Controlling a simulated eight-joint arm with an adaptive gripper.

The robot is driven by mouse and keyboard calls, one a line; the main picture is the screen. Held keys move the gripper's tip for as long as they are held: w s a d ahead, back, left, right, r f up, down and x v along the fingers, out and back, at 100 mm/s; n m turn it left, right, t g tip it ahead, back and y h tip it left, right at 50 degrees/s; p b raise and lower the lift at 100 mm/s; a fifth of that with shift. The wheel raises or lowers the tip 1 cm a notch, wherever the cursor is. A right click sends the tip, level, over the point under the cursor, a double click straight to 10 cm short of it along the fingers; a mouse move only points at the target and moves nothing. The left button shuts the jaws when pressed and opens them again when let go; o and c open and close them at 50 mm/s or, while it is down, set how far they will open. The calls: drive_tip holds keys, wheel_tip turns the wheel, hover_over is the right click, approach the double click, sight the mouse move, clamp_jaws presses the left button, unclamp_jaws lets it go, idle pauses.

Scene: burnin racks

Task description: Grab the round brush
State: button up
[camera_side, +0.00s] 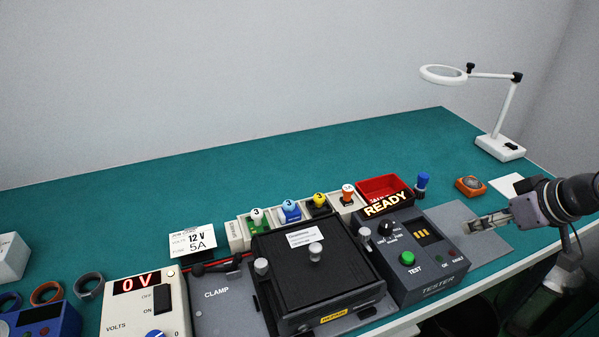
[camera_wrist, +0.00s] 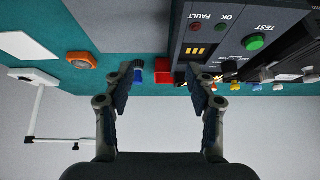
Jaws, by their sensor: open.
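The likely round brush is a small blue upright piece (camera_side: 421,183) with a rounded top, standing on the teal bench just right of the red tray. In the wrist view the blue piece (camera_wrist: 138,74) shows beside the left finger, beyond the fingertips and partly hidden by it. Bristles are too small to make out. My gripper (camera_side: 476,223) is at the right, over the grey mat and in front of the blue piece, apart from it. In the wrist view my gripper (camera_wrist: 161,78) has its fingers wide apart with nothing held between them.
The tester box (camera_side: 428,257) with a READY sign is close left of my gripper. The red tray (camera_side: 372,191) stands behind it. An orange-ringed piece (camera_side: 470,186), a white card (camera_side: 506,185) and a magnifier lamp (camera_side: 500,147) are at back right. The rear bench is clear.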

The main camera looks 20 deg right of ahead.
drive_tip(key=w+d+r+m+g, duration=0.1)
drive_tip(key=w+r+m+g, duration=0.1)
drive_tip(key=w+r+m, duration=0.3)
drive_tip(key=m+g, duration=0.5)
drive_tip(key=m, duration=0.7)
hover_over(424, 175)
wheel_tip(424, 175, down, 4)
drive_tip(key=shift+s+d+r, duration=0.15)
drive_tip(key=shift+r, duration=0.05)
drive_tip(key=shift+w+d+f+m, duration=0.2)
drive_tip(key=shift+w+f+m, duration=0.15)
drive_tip(key=shift+m, duration=0.05)
drive_tip(key=shift+f, duration=0.35)
wheel_tip(424, 175, down, 5)
drive_tip(key=shift+r, duration=0.1)
drive_tip(key=shift+s+a+f, duration=0.1)
drive_tip(key=shift+a+f, duration=0.1)
drive_tip(key=shift+f, duration=1.15)
drive_tip(key=shift+s+a+f, duration=0.1)
drive_tip(key=shift+a+f, duration=0.05)
drive_tip(key=shift+f, duration=1.2)
clamp_jaws()
